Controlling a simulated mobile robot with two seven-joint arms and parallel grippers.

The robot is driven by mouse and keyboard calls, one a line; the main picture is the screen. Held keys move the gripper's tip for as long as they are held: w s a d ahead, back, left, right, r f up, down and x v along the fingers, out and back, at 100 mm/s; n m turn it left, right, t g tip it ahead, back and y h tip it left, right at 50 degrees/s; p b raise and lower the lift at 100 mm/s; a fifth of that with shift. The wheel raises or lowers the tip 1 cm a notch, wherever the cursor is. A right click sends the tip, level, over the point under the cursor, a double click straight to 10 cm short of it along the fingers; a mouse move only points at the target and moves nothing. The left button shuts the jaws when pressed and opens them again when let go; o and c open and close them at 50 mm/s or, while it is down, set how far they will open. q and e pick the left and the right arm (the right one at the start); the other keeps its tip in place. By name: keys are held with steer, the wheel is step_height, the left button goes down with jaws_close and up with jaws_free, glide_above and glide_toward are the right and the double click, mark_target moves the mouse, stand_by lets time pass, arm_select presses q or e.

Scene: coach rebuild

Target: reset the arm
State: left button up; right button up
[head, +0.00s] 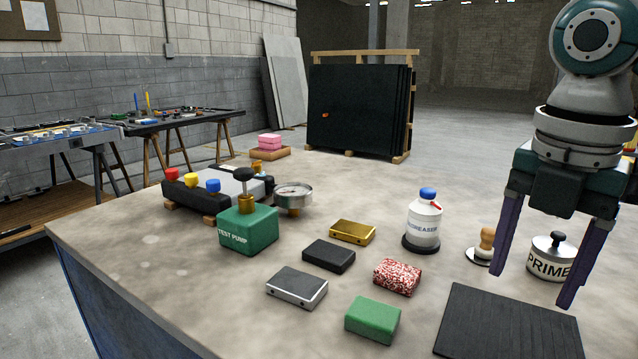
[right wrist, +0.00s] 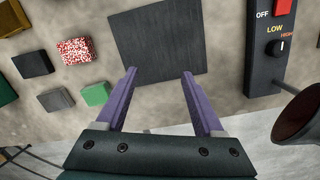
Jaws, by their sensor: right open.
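My right gripper (head: 538,275) hangs at the right of the head view, above the bench, with its two purple fingers spread apart and nothing between them. It also shows in the right wrist view (right wrist: 160,73), where its fingertips lie over the near part of a black mat (right wrist: 157,40). The mat also shows in the head view (head: 510,325), below and left of the gripper. The right arm comes down from the top right, and its upper links are cut off. My left gripper is not in either view.
Blocks lie left of the mat: green (head: 372,320), speckled red (head: 397,277), grey (head: 297,287), black (head: 329,256) and gold (head: 352,232). A degreaser bottle (head: 423,225), wooden-knobbed tool (head: 485,245) and primer tin (head: 547,262) stand near the gripper. A green test pump (head: 248,232) stands left. A switch box (right wrist: 282,40) is right.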

steer(key=s+a+f+m+p, duration=0.1)
steer(key=a, duration=0.1)
steer(key=s+a+m+p, duration=0.1)
steer(key=s+a, duration=0.1)
steer(key=s+a+f+m+y+p, duration=0.1)
steer(key=s+a, duration=0.1)
steer(key=shift+a+f, duration=0.1)
steer(key=shift+f, duration=0.25)
steer(key=s+a+m+p, duration=0.1)
steer(key=s+m, duration=0.1)
steer(key=s+a+m+t+y+p, duration=0.1)
steer(key=s+a+m, duration=0.1)
steer(key=s, duration=0.1)
steer(key=s+a+m+p, duration=0.1)
steer(key=s+m+p, duration=0.1)
steer(key=m, duration=0.1)
steer(key=shift+s+a+r+y, duration=0.15)
steer(key=shift+s+y, duration=0.15)
steer(key=shift+y, duration=0.1)
steer(key=s+d+r+m+t+h+p, duration=0.2)
steer(key=s+d+r+m+p, duration=0.5)
steer(key=s+m, duration=0.55)
step_height(320, 180, up, 36)
steer(key=w+m+p, duration=0.1)
steer(key=p, duration=3.4)
steer(key=shift+w+p, duration=0.25)
steer(key=shift+p, duration=0.1)
steer(key=shift+m, duration=0.25)
